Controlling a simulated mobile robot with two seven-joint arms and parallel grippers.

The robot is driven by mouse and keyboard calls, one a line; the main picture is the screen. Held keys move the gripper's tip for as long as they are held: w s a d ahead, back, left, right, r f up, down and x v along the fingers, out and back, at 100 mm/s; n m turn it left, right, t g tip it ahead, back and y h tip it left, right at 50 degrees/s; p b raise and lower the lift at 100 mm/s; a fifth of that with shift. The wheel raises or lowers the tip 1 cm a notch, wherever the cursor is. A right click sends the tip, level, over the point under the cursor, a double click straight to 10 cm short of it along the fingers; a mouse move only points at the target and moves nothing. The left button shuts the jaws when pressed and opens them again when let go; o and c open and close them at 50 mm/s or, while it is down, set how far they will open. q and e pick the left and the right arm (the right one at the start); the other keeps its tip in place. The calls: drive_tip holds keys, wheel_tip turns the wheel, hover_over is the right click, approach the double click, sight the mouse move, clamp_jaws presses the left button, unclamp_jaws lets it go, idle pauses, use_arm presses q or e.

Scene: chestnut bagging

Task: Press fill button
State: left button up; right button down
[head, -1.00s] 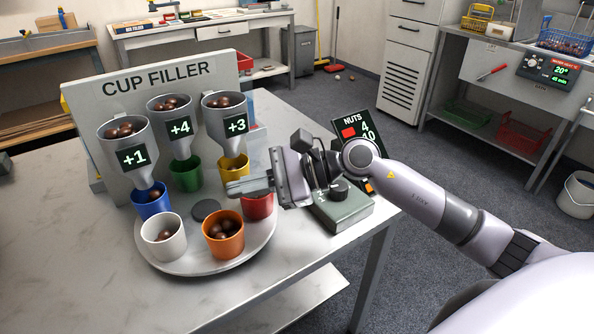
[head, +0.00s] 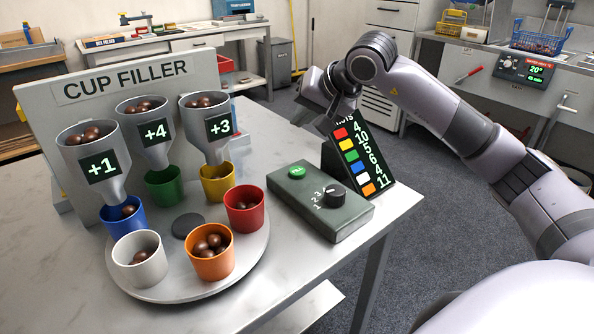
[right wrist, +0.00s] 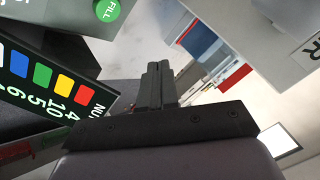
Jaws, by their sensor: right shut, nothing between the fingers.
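The green fill button (head: 297,172) sits at the far left end of the dark grey control box (head: 345,223), beside a black dial (head: 335,197). The button also shows at the top left of the right wrist view (right wrist: 107,10), marked FILL. My right gripper (head: 318,88) is raised behind the box, near the top of the NUTS sign, and apart from the button. Its fingertips are hard to make out in the head view. In the right wrist view its fingers (right wrist: 158,70) are together and empty. My left gripper is not in view.
The NUTS sign (head: 357,155) stands behind the box, close under my right arm. A round turntable (head: 190,283) left of the box carries several coloured cups with nuts. The CUP FILLER panel (head: 90,95) with three hoppers stands behind it. The table's right edge is near the box.

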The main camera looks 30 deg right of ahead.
sight(301, 172)
wheel_tip(301, 172, down, 4)
drive_tip(key=b, duration=0.3)
drive_tip(key=shift+f+b, duration=0.2)
drive_tip(key=shift+b, duration=0.15)
wheel_tip(301, 172, down, 2)
drive_tip(key=shift+f+b, duration=0.15)
drive_tip(key=shift+b, duration=0.8)
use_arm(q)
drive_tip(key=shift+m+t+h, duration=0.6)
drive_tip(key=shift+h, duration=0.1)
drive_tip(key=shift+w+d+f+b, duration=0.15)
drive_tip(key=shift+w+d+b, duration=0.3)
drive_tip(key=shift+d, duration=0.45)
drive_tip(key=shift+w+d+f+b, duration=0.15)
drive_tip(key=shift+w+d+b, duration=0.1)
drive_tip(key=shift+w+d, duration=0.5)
use_arm(e)
drive_tip(key=shift+f, duration=1)
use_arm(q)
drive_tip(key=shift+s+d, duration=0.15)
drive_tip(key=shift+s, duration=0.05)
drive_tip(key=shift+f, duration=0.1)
use_arm(e)
drive_tip(key=shift+f, duration=0.1)
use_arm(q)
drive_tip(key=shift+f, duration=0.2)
use_arm(e)
drive_tip(key=shift+f, duration=0.3)
